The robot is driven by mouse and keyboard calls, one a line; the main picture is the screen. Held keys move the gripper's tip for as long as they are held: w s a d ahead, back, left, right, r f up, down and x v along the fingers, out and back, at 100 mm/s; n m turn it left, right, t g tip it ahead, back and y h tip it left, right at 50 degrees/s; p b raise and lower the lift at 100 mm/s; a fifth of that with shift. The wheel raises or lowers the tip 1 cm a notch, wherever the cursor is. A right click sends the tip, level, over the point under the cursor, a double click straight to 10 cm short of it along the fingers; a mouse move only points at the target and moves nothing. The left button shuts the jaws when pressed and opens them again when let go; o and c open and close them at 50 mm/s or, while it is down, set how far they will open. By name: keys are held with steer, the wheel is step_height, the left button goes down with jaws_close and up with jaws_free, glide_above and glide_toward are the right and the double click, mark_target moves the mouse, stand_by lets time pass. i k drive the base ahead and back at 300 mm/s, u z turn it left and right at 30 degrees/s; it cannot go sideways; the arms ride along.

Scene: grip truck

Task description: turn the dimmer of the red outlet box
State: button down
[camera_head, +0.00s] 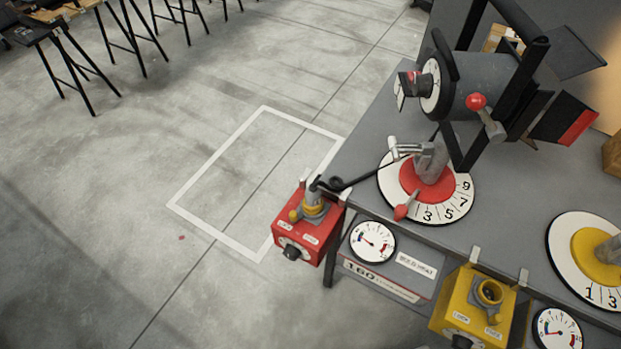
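The red outlet box (308,229) hangs at the left front corner of the grey workbench in the head view. A black knob (292,253), which looks like its dimmer, sits low on its front face between two small white labels. A plug (314,196) with a yellow collar stands in the top of the box, and a black cable runs from it towards the lamp. The knob's exact setting is too small to read. My gripper is not in view.
A stage lamp (488,85) stands on a red numbered dial (428,190) on the bench (509,247). A gauge (372,241) and a yellow outlet box (473,305) are to the right. The floor left of the bench is clear, with a white taped rectangle (212,232).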

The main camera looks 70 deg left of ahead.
mark_target(290, 252)
steer(key=u, duration=2.9)
steer(key=k, duration=0.4)
steer(key=z, duration=0.6)
steer(key=i, duration=0.3)
steer(key=u, duration=0.45)
